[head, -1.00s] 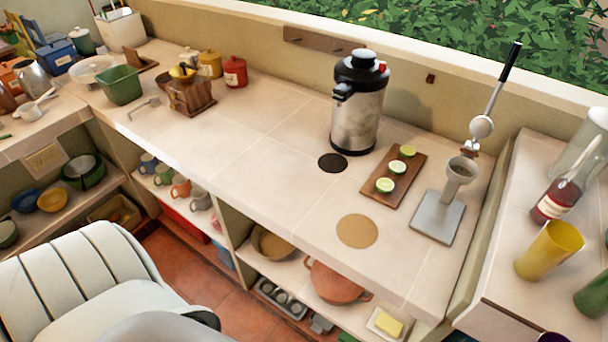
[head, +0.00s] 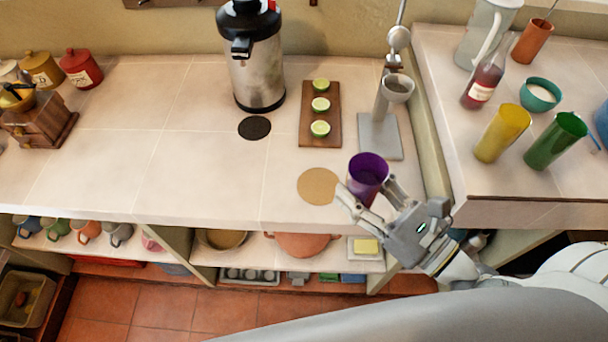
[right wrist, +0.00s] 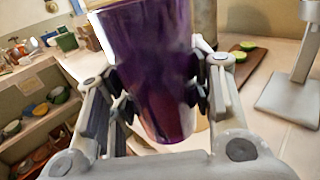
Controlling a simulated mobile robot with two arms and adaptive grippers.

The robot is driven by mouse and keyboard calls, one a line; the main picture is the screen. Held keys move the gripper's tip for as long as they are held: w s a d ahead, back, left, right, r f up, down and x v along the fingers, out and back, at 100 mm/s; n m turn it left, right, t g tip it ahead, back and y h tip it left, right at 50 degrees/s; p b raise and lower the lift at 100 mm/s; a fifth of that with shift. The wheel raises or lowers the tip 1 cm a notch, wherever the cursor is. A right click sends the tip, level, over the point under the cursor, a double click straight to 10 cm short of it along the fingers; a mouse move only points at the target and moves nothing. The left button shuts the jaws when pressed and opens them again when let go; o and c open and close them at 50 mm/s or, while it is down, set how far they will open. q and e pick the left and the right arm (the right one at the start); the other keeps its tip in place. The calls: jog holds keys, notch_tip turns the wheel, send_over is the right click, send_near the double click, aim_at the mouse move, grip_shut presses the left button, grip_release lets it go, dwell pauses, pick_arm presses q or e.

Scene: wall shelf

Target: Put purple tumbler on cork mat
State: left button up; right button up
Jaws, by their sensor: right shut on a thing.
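The purple tumbler (head: 368,172) is upright in my right gripper (head: 368,200), just right of the cork mat in the head view. The right gripper is shut on it, with a finger on each side in the right wrist view, where the tumbler (right wrist: 150,65) fills the middle. The round tan cork mat (head: 316,187) lies bare on the counter near its front edge. Whether the tumbler's base is above the counter or touching it is hard to tell. My left gripper is not in view.
A steel airpot (head: 257,75) stands behind a dark round mat (head: 254,128). A wooden board (head: 312,132) with lime halves and a grey press (head: 380,135) stand behind the tumbler. Yellow (head: 502,135) and green (head: 555,142) tumblers stand on the right counter. The counter left of the cork mat is clear.

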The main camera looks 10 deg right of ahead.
jog(key=w+a+f, duration=0.1)
jog(key=w+f, duration=0.2)
jog(key=w, duration=0.1)
jog(key=w+a+f, duration=0.1)
jog(key=w+f, duration=0.2)
jog(key=w, duration=0.1)
jog(key=w+a+f+p, duration=0.1)
jog(key=w+f, duration=0.1)
jog(key=w, duration=0.2)
jog(key=shift+w+f, duration=0.1)
jog(key=shift+f, duration=0.3)
jog(key=shift+w+f, duration=0.1)
jog(key=shift+f, duration=0.15)
jog(key=shift+w+a+f, duration=0.1)
jog(key=shift+w+f, duration=0.05)
jog(key=shift+f, duration=1.45)
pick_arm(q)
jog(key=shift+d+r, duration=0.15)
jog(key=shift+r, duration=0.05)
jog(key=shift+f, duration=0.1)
pick_arm(e)
jog(key=shift+f, duration=0.1)
